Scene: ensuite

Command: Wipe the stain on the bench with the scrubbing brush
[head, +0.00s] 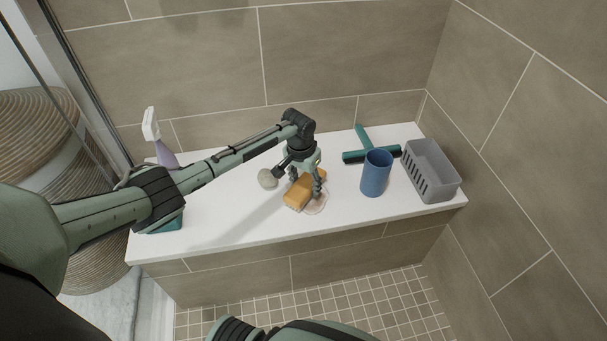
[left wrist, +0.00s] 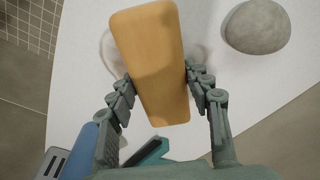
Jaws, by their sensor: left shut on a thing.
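The scrubbing brush (head: 297,196) is an orange-tan wooden block, low over the white bench (head: 235,235) near its middle. My left gripper (head: 306,186) points down and is shut on the brush, with a finger on each long side. The left wrist view shows the brush (left wrist: 152,60) between both fingers (left wrist: 163,88). The stain (head: 318,207) is a faint pinkish-beige patch under and beside the brush. It also shows at the brush's side in the left wrist view (left wrist: 110,52). The brush's underside and any contact are hidden. My right gripper is not seen.
A grey stone (head: 267,178) lies left of the brush. A spray bottle (head: 163,150) and a teal object (head: 168,226) are left, partly behind my arm. The front-left bench top is clear.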

